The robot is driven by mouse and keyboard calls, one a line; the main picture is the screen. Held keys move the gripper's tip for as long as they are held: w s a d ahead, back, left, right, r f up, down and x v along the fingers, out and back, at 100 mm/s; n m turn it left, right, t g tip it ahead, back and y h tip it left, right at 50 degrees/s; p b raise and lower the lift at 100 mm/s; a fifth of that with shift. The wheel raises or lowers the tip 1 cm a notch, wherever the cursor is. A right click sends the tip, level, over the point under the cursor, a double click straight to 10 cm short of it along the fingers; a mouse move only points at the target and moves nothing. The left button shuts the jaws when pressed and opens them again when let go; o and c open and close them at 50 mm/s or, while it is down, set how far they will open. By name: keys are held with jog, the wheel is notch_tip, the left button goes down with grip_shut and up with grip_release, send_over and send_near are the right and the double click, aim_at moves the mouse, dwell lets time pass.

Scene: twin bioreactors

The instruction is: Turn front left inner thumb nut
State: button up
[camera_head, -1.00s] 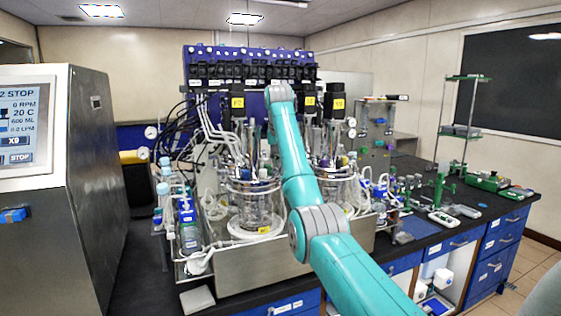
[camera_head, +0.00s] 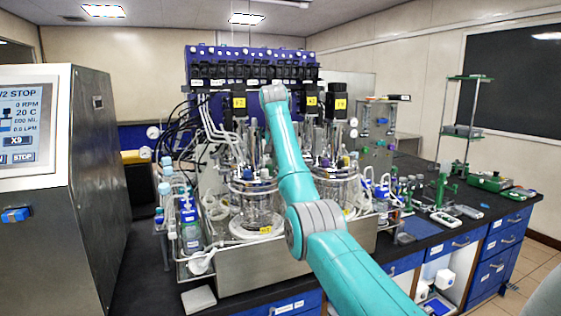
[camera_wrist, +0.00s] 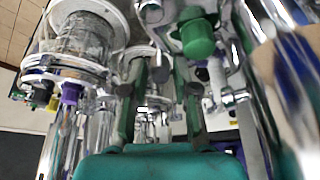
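Two glass bioreactor vessels stand in a steel tray in the head view. The left vessel (camera_head: 257,205) is left of my arm, and the right vessel (camera_head: 338,190) is partly behind it. My gripper (camera_wrist: 160,72) shows in the wrist view, with two dark green fingers apart and no object clearly held between them. It is among the metal rods and fittings of a vessel head. A green cap (camera_wrist: 198,40) is close by, above the right finger. I cannot pick out the front left inner thumb nut for certain. My arm hides the gripper in the head view.
A glass vessel (camera_wrist: 88,38) and a purple-capped fitting (camera_wrist: 71,94) lie left of the gripper in the wrist view. Metal posts crowd its right side. A steel cabinet with a screen (camera_head: 28,125) stands at left; bottles (camera_head: 190,232) stand left of the vessels.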

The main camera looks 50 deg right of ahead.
jog(key=shift+o, duration=0.5)
notch_tip(320, 180, up, 10)
dwell(0.5)
